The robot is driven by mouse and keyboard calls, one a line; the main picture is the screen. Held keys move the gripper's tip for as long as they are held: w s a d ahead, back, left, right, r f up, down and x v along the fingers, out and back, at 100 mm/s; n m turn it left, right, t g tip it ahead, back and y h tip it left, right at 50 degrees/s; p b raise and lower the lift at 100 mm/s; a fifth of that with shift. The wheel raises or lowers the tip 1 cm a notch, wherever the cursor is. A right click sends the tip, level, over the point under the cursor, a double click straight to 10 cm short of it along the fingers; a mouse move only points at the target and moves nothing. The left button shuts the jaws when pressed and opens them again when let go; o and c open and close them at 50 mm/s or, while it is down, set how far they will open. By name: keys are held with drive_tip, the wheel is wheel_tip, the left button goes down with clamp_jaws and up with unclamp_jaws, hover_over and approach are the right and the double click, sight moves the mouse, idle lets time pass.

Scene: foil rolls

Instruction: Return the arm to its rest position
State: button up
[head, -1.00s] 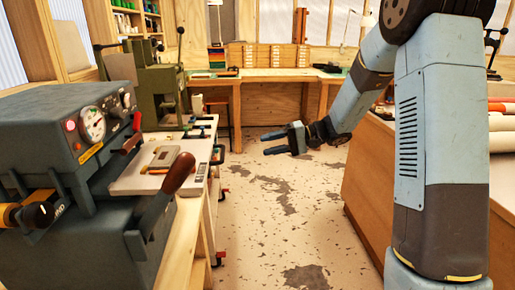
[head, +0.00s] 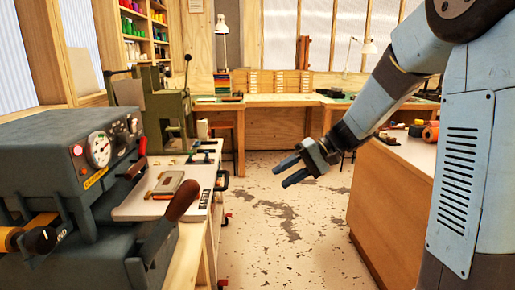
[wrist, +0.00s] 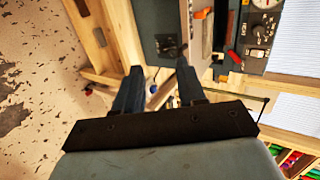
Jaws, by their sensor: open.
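My gripper (head: 284,174) hangs over the open floor in the middle of the head view, with my arm reaching down to it from the upper right. Its two fingers are apart and nothing is between them. In the wrist view the two fingers (wrist: 160,85) point toward the wooden bench and the dark grey machine, apart from both. The gripper touches nothing that I can see.
A dark grey machine (head: 62,165) with gauge and levers stands on the left bench. A green machine (head: 165,115) stands behind it. A wooden counter (head: 395,205) is at the right. Speckled floor (head: 285,225) lies clear between. A workbench (head: 270,103) runs along the back.

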drive_tip(key=s+d+r+t+h, duration=0.2)
drive_tip(key=s+d+h, duration=0.3)
drive_tip(key=s, duration=0.5)
drive_tip(key=s+d+r+m+t+h, duration=0.1)
drive_tip(key=s+d+r+t+h, duration=0.2)
drive_tip(key=s+d, duration=0.7)
drive_tip(key=t+h, duration=0.2)
drive_tip(key=h, duration=0.1)
drive_tip(key=shift+s+r, duration=0.35)
